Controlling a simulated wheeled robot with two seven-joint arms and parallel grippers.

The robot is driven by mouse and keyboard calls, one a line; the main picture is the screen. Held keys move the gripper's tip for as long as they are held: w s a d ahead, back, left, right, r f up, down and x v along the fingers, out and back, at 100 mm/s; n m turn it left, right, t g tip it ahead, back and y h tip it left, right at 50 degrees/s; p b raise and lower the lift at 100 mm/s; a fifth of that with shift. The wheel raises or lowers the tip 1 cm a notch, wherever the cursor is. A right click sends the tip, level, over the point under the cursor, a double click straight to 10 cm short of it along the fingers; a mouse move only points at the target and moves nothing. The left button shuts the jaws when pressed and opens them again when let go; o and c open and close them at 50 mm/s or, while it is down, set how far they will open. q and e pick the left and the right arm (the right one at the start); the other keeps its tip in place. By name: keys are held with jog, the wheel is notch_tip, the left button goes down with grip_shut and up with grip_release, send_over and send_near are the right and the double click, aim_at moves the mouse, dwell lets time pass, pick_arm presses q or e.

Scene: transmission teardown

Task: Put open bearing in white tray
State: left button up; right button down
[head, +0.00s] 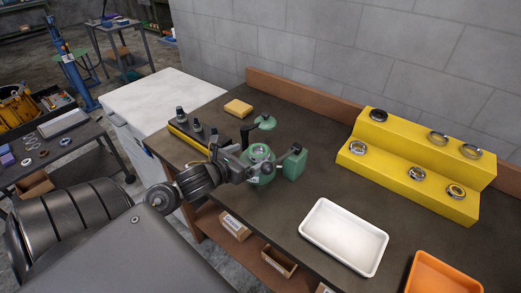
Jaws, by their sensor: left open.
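The white tray (343,236) lies empty on the dark bench, right of centre and near the front edge. A yellow stepped stand (390,160) holds several ring-shaped bearings, including one at the right end of its lower step (456,191) and one at its left end (358,148). They are too small for me to tell surely which is the open bearing. My left gripper (271,143) is open, its fingers spread beside a green round housing (260,155), left of the tray and stand. I cannot tell whether it touches the housing. My right gripper is out of view.
An orange tray (440,275) sits at the lower right. A green block (294,165) stands beside my left gripper, with a yellow sponge-like block (238,108) behind. A dark holder with upright parts (200,133) stands left. Bench between housing and stand is clear.

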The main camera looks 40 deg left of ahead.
aim_at(262, 148)
pick_arm(q)
jog(key=x, duration=0.3)
jog(key=shift+s, duration=0.1)
jog(key=shift+r+p, duration=0.1)
jog(key=shift+p, duration=0.3)
jog(key=p+x, duration=0.2)
jog(key=x, duration=0.3)
jog(key=shift+c, duration=0.8)
jog(key=c, duration=1.2)
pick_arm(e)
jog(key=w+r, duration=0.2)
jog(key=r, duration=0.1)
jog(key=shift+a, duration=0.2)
